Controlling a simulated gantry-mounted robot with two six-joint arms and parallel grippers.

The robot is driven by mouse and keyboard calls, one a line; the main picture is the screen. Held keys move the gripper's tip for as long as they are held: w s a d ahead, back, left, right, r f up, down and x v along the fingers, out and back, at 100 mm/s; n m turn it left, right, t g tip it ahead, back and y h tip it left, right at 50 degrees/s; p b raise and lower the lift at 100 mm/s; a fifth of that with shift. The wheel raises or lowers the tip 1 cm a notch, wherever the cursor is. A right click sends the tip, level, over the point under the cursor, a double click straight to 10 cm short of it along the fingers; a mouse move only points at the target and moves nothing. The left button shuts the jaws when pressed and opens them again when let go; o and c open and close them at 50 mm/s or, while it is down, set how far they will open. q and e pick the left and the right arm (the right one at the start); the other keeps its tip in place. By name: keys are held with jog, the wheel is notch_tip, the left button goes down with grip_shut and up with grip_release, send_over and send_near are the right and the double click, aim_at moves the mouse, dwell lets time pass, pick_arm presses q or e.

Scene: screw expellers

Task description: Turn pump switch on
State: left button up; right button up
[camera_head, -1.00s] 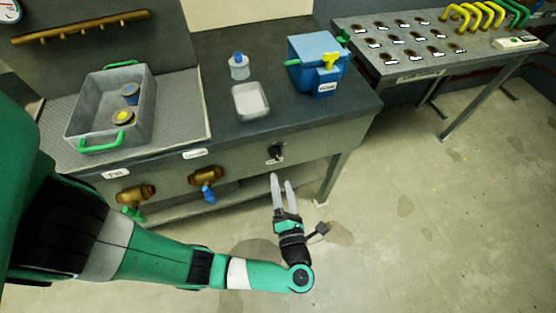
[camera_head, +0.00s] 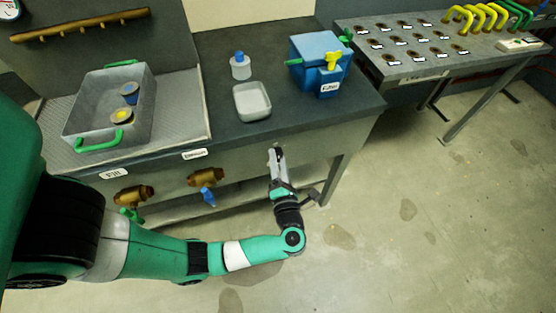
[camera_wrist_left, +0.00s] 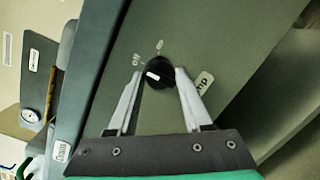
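The pump switch is a round black knob (camera_wrist_left: 159,74) with a white mark, on the grey front panel of the bench. In the left wrist view, small white markings sit beside it, one apparently reading "off", and a partly covered label (camera_wrist_left: 203,83) lies to its right. My left gripper (camera_head: 277,150) is at the panel, with its open fingers on either side of the knob. I cannot tell whether the fingertips touch it. My right gripper is not in view.
The bench (camera_head: 215,50) holds a grey tray (camera_head: 75,125), a white dish (camera_head: 252,101), a small bottle (camera_head: 240,67) and a blue box (camera_head: 320,62). Brass valves (camera_head: 205,177) stick out left of my gripper. The floor to the right is clear.

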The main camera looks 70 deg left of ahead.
pick_arm(q)
grip_shut()
jog(key=shift+r, duration=0.1)
jog(key=shift+r+m+p, duration=0.2)
jog(key=shift+m+p, duration=0.3)
jog(key=shift+p, duration=0.4)
jog(key=m+p, duration=0.2)
jog(key=p, duration=0.1)
jog(key=m+p, duration=0.3)
jog(key=shift+r+m+g+h, duration=0.2)
jog(key=shift+m+g+h, duration=0.1)
jog(key=shift+h, duration=0.1)
jog(key=m+p, duration=0.2)
jog(key=shift+w+m+g+p, duration=0.1)
jog(key=shift+m+g+p, duration=0.2)
jog(key=shift+m, duration=0.1)
jog(key=shift+f+m+p, duration=0.15)
jog(key=shift+m+p, duration=0.3)
jog(key=shift+m, duration=0.35)
